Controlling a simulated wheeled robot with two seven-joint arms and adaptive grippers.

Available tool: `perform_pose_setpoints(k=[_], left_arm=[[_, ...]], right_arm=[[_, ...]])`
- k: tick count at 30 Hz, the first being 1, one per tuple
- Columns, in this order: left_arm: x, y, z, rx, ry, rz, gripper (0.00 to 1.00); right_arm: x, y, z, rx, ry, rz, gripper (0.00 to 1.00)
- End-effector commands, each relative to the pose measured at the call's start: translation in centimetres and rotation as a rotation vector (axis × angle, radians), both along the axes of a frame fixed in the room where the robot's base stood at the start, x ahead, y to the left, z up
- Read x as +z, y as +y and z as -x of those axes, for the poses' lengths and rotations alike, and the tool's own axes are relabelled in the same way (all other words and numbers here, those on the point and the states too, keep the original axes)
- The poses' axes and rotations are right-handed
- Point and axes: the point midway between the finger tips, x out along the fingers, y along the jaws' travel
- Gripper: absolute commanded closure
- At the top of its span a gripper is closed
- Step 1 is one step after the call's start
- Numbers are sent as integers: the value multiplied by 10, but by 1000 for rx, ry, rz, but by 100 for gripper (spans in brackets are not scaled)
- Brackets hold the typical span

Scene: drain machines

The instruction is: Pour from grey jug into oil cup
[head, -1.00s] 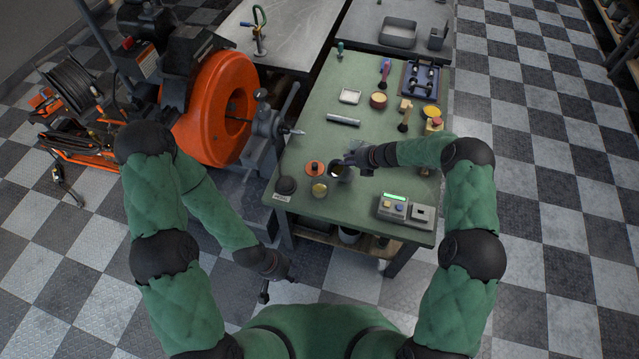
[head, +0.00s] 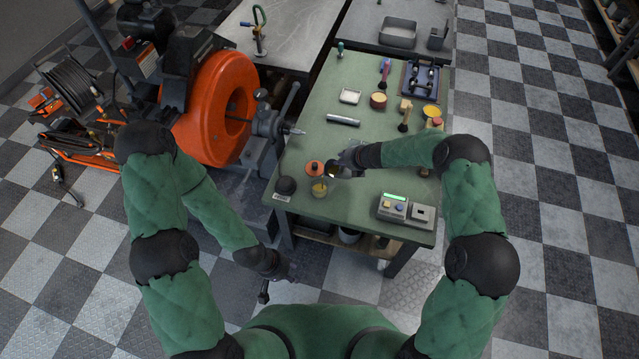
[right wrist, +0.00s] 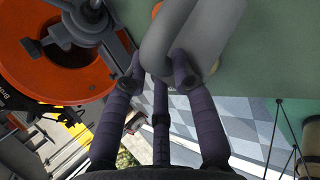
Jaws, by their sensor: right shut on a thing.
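My right gripper (head: 349,164) is shut on the handle of the grey jug (head: 335,171), above the green table. In the right wrist view my fingers (right wrist: 165,75) wrap the handle and the grey jug (right wrist: 212,30) fills the upper middle. The jug is tilted, its mouth towards the oil cup (head: 319,190), a small round cup with yellowish content near the table's front left. The jug's mouth is close above the cup; a thin yellowish streak seems to show between them, too small to be sure. My left gripper (head: 268,287) hangs low, left of the table; its fingers are unclear.
An orange disc with a black knob (head: 314,168) and a dark round lid (head: 286,185) lie close to the cup. A scale-like device (head: 393,208) stands at the front right of the green table (head: 330,140). The orange drain machine (head: 212,105) stands left.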

Motion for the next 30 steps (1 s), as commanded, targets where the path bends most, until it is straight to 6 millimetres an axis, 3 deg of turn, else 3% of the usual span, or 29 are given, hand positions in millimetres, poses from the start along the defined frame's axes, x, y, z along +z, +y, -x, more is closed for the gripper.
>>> perform_pose_setpoints(k=[30], left_arm=[[0,0,0,0,0,0,60]], right_arm=[[-5,9,4,0,-68,128,100]])
